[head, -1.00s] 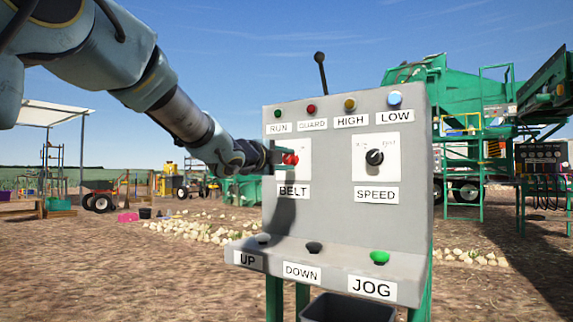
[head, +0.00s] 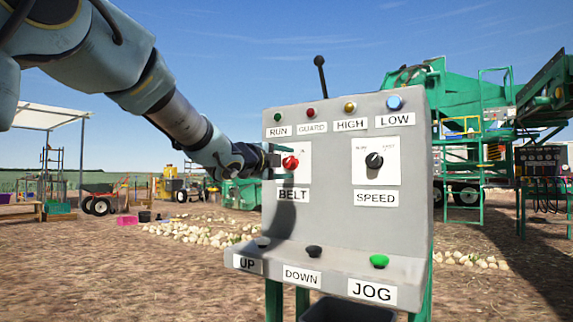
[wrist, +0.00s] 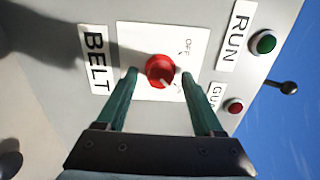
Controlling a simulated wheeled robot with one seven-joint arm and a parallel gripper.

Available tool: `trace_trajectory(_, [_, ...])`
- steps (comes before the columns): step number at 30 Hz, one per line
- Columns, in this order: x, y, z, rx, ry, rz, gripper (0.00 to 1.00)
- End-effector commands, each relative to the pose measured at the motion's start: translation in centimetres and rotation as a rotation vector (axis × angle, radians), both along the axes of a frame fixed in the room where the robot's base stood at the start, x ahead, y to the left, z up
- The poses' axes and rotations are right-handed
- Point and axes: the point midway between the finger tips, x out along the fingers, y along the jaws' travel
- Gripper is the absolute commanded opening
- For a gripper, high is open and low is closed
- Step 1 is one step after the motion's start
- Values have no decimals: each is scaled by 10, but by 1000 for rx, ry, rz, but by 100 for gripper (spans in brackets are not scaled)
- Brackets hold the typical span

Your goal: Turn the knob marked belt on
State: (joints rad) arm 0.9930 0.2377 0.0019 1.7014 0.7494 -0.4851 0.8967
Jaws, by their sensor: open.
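The red belt knob (head: 290,162) sits on a white plate above the BELT label (head: 293,195) on the grey control panel (head: 335,225). In the wrist view the red knob (wrist: 161,70) has a pale pointer mark toward its lower right, away from the OFF lettering (wrist: 188,45). My gripper (wrist: 158,74) is open, with one green finger on each side of the knob. I cannot tell whether the fingers touch it. In the head view my gripper (head: 274,160) is at the panel's left edge, partly hiding the plate.
A black SPEED knob (head: 374,160) is to the right. The RUN, GUARD, HIGH and LOW lamps line the top, with a black lever (head: 320,75) behind. A green JOG button (head: 379,261) and two dark buttons are on the lower ledge. Green machinery (head: 470,120) stands behind.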

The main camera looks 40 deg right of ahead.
Motion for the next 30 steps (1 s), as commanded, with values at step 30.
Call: trace_trajectory(30, [-26, 101, -1, 1, 0, 0, 69])
